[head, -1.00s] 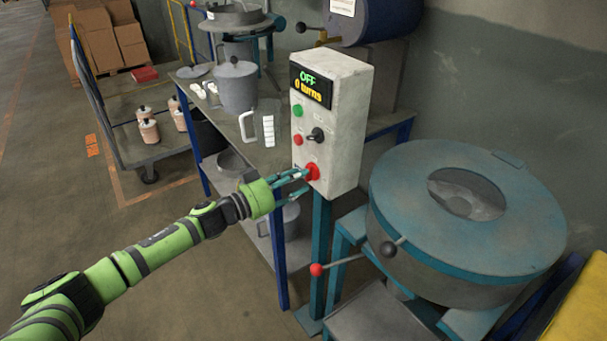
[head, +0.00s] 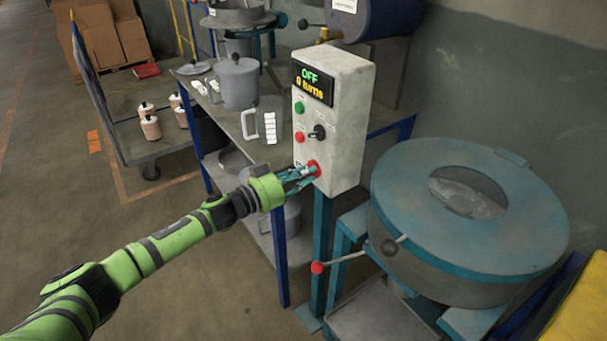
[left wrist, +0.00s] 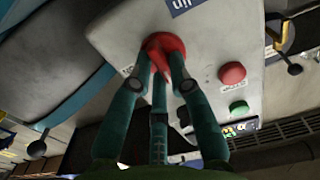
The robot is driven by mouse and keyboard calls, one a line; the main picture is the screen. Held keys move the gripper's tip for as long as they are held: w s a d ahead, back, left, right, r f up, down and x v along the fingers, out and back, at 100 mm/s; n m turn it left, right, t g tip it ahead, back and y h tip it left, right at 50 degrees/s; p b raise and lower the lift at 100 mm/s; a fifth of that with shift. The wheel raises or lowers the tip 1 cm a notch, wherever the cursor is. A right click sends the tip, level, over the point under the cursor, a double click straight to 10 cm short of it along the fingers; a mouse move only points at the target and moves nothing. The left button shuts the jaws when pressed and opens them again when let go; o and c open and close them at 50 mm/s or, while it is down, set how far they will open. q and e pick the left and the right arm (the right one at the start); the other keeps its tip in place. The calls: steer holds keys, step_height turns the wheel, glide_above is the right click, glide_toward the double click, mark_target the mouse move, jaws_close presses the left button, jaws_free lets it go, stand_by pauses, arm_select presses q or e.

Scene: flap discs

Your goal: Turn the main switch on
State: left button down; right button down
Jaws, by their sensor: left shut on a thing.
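The main switch is a red rotary knob (head: 313,167) low on the front of a pale grey control box (head: 350,120). My right gripper is not in view.
A green button (head: 299,107), a smaller red button (head: 299,138) and a black selector (head: 317,132) sit above the knob. A round teal-lidded machine (head: 420,220) with a red-tipped lever (head: 318,267) stands right. A workbench with pots is behind.

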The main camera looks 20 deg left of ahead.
arm_select(q)
steer(key=m+b, duration=0.1)
steer(key=m, duration=0.4)
steer(key=m+b, duration=0.1)
steer(key=m, duration=1.1)
steer(key=shift+f+b, duration=0.3)
steer(key=shift+b, duration=0.1)
steer(key=shift+m, duration=0.5)
steer(key=c, duration=1.1)
jaws_free()
steer(key=shift+c, duration=0.2)
